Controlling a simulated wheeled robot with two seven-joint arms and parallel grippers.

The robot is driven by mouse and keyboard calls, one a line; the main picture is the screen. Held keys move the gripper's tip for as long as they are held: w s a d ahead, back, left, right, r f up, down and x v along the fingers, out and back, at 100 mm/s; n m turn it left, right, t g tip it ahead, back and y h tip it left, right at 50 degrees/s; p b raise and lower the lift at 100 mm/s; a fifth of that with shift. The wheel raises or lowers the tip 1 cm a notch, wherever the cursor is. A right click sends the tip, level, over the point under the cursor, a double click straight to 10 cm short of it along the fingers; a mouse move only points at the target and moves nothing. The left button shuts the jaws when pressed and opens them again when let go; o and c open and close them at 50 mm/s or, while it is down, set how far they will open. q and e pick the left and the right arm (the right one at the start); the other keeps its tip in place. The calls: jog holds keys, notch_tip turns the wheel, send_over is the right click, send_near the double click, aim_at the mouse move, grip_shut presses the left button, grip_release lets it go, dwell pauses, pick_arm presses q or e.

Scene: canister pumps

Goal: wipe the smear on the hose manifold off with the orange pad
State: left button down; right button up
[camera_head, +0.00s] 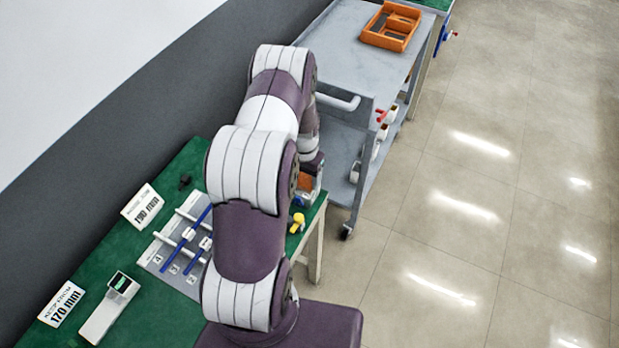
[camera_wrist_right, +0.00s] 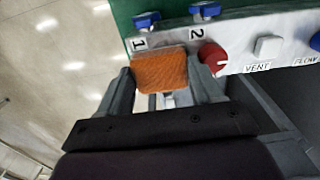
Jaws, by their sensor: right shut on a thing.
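The orange pad (camera_wrist_right: 160,72) sits between the two fingers of my right gripper (camera_wrist_right: 166,84) in the right wrist view. The gripper is shut on it. Behind the pad is a pale panel (camera_wrist_right: 232,58), seemingly the hose manifold, marked 1, 2, VENT and FLOW. The pad overlaps the panel's left end, below the 1; I cannot tell whether they touch. No smear can be made out; the pad and fingers hide part of the panel. In the head view my right arm covers much of the table, and an orange patch (camera_head: 305,182) shows near its end. My left gripper is not in view.
The panel has blue valves (camera_wrist_right: 206,10) and a red knob (camera_wrist_right: 212,57) close to the right finger. The green table (camera_head: 180,310) bears a grey plate with blue rods (camera_head: 187,235) and number signs (camera_head: 143,206). A grey cart (camera_head: 350,50) holds an orange tray (camera_head: 390,27).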

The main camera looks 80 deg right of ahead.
jog(key=shift+w, duration=0.15)
jog(key=shift+s+a+f, duration=0.1)
jog(key=shift+s+a, duration=0.1)
jog(key=shift+s, duration=0.4)
jog(key=shift+s+a, duration=0.2)
jog(key=shift+s, duration=0.4)
jog(key=shift+w, duration=0.1)
jog(key=shift+w+d, duration=0.15)
jog(key=shift+w, duration=0.3)
jog(key=shift+w+d, duration=0.2)
jog(key=shift+w, duration=0.45)
jog(key=shift+s, duration=0.2)
